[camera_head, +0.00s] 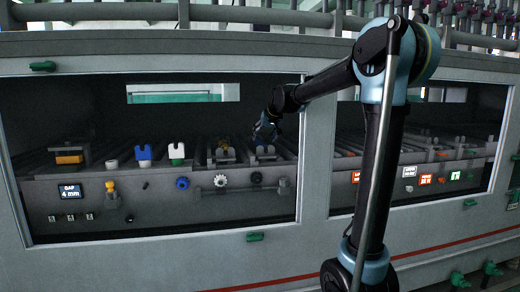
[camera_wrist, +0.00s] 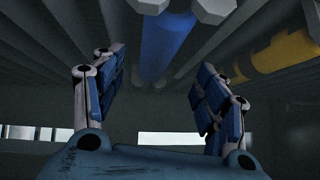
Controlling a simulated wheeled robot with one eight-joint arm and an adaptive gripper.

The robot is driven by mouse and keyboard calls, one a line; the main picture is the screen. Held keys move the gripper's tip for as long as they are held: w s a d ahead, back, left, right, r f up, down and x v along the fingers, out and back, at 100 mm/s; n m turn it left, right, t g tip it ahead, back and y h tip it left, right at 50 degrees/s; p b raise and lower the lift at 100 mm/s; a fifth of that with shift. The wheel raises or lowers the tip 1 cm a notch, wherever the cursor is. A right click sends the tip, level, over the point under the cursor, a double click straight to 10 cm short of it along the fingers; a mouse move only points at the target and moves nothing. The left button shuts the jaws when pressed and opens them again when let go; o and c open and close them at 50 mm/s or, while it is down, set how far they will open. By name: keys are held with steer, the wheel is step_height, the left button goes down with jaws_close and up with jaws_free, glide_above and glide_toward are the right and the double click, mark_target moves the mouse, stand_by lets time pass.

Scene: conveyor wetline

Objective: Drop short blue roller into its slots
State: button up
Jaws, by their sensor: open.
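The short blue roller (camera_wrist: 165,45) shows at the top middle of the wrist view, lying lengthwise between grey bars. Pale angular blocks sit close to its upper end; I cannot tell whether it is seated in slots. In the head view a small patch of blue (camera_head: 265,149) shows just below my gripper (camera_head: 266,130). In the wrist view my gripper (camera_wrist: 160,66) is open, with one blue-padded finger on each side of the roller's line. The fingers appear apart from the roller, and nothing is held between them.
A yellow roller (camera_wrist: 275,58) lies right of the blue one in the wrist view. In the head view, blue (camera_head: 143,155) and white (camera_head: 176,153) notched brackets stand left along the conveyor. The grey window frame (camera_head: 314,190) surrounds the opening my arm reaches through.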

steer(key=shift+x, duration=4.1)
steer(key=shift+d, duration=0.15)
steer(key=c, duration=1.3)
